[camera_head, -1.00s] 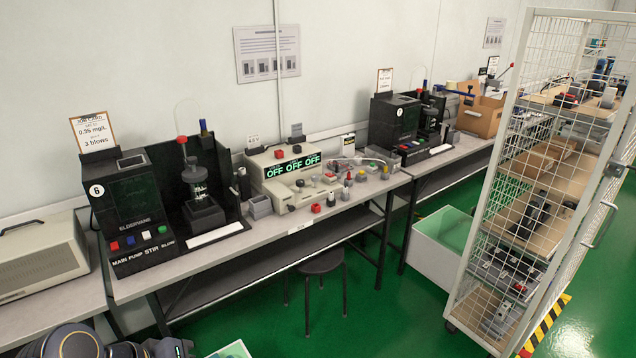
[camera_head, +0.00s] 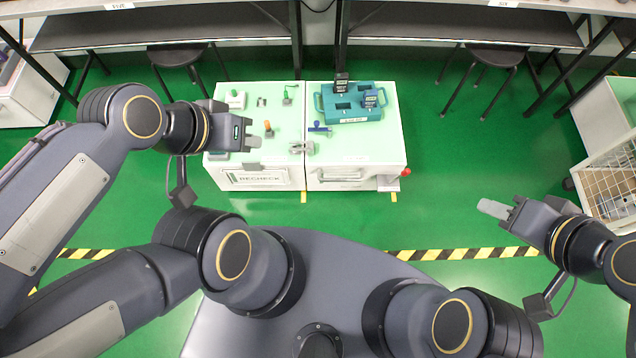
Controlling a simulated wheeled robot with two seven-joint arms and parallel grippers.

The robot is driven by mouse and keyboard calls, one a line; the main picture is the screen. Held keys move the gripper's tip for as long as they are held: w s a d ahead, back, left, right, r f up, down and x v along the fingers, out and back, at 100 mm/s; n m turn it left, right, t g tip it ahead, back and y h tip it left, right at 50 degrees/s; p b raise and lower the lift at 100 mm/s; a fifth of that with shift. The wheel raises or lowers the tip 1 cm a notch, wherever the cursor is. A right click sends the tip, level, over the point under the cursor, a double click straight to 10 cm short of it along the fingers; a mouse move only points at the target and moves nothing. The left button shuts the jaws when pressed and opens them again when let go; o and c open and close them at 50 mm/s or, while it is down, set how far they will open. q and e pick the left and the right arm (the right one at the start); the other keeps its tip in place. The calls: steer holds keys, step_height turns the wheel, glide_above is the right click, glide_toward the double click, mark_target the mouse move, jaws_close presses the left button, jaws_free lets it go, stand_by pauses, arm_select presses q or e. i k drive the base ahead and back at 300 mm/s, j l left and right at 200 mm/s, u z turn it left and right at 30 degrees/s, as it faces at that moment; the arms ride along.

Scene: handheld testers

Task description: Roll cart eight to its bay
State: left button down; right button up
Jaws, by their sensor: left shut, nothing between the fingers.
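No number eight is readable in view, so I cannot tell which thing is cart eight. A wire-mesh cart (camera_head: 608,180) shows only partly at the right edge; its shelves are mostly out of frame. My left gripper (camera_head: 255,142) is shut and empty, seen over the near left part of the pale green-topped cabinet; its height above the top is unclear. My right gripper (camera_head: 490,207) looks shut and empty, over green floor to the left of the mesh cart and apart from it.
The green-topped cabinet (camera_head: 350,178) carries a teal tray (camera_head: 352,117) and several small parts. Stools (camera_head: 490,57) and (camera_head: 176,55) stand under the benches behind. A white bin (camera_head: 600,115) stands at right. Striped floor tape (camera_head: 465,254) crosses clear floor.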

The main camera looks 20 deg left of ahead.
mark_target(363, 156)
steer(key=k+u, duration=0.1)
steer(key=k+l, duration=0.1)
steer(key=l, duration=1.55)
steer(key=k+u, duration=0.05)
